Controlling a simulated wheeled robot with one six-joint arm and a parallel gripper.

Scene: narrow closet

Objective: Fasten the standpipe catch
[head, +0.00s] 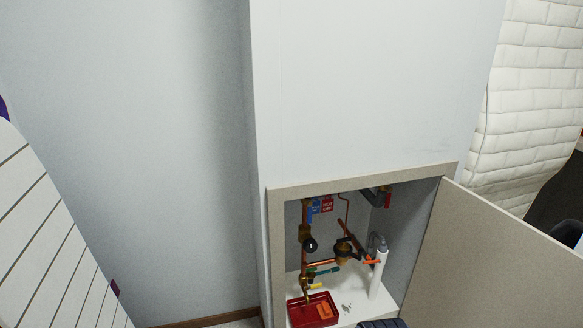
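A white upright standpipe (377,279) stands at the right inside an open wall cupboard. A grey bent hose (379,241) meets its top. A small orange piece (372,261), which looks like the catch, sits at the pipe's upper end and sticks out to both sides. It is too small to tell whether it is fastened. My gripper is not in view.
The cupboard door (490,265) stands open to the right. Copper pipes, a brass valve (344,250) and a green lever (323,270) crowd the left of the standpipe. A red tray (313,311) and small loose metal pieces (347,308) lie on the cupboard floor. A dark ribbed thing (382,324) shows at the bottom edge.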

